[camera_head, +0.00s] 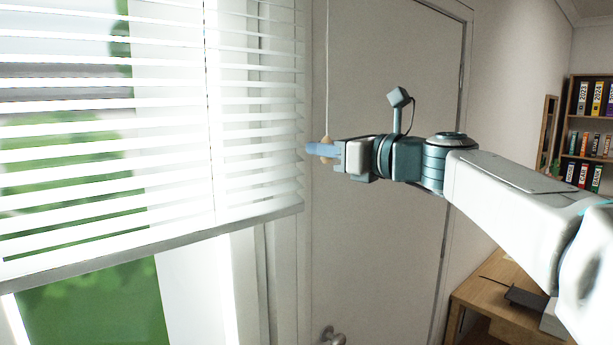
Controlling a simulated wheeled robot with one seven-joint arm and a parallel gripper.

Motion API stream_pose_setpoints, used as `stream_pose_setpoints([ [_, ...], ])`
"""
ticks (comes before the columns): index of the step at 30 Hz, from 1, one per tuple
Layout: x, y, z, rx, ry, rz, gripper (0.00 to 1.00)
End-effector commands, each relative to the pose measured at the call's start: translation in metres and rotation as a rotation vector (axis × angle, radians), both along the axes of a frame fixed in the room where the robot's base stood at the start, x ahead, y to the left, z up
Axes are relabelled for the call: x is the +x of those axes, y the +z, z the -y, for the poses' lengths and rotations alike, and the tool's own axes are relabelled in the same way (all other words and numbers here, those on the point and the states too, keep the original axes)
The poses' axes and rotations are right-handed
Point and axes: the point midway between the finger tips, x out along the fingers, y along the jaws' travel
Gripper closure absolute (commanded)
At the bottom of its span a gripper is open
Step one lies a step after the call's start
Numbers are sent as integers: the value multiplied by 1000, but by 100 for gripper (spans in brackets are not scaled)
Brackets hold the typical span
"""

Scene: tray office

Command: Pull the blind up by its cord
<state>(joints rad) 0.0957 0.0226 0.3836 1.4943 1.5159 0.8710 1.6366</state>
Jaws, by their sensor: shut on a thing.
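The white slatted blind (175,120) hangs over the window at the left. Its bottom rail (160,244) slopes in the picture, and bare window shows below it. The thin cord (327,70) comes down from the top of the picture, just right of the blind. A small tan knob (326,147) is at the cord's lower end. My gripper (322,149) points left and is shut on the knob, with its bluish fingers across it. The fingers hide part of the knob. The knob is a little above the level of the bottom rail.
A pale door (390,75) with a metal handle (333,337) stands behind my gripper. A wooden desk (490,290) is at the lower right. A bookshelf (588,125) with binders stands at the far right. The space below my gripper looks clear.

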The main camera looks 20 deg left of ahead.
Motion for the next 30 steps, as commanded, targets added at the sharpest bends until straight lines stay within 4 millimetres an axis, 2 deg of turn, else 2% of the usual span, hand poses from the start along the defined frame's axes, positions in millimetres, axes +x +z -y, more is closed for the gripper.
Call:
stream_pose_setpoints([
  [4, 4, 10, 7, 2, -13, 2, 100],
  [16, 4, 15, 8, 5, -17, 7, 100],
  [17, 4, 15, 8, 6, -17, 7, 72],
  [18, 4, 15, 8, 5, -17, 7, 61],
  [26, 4, 12, 7, 2, -14, 2, 60],
  [30, 1, 10, 13, 1, -15, 4, 60],
])
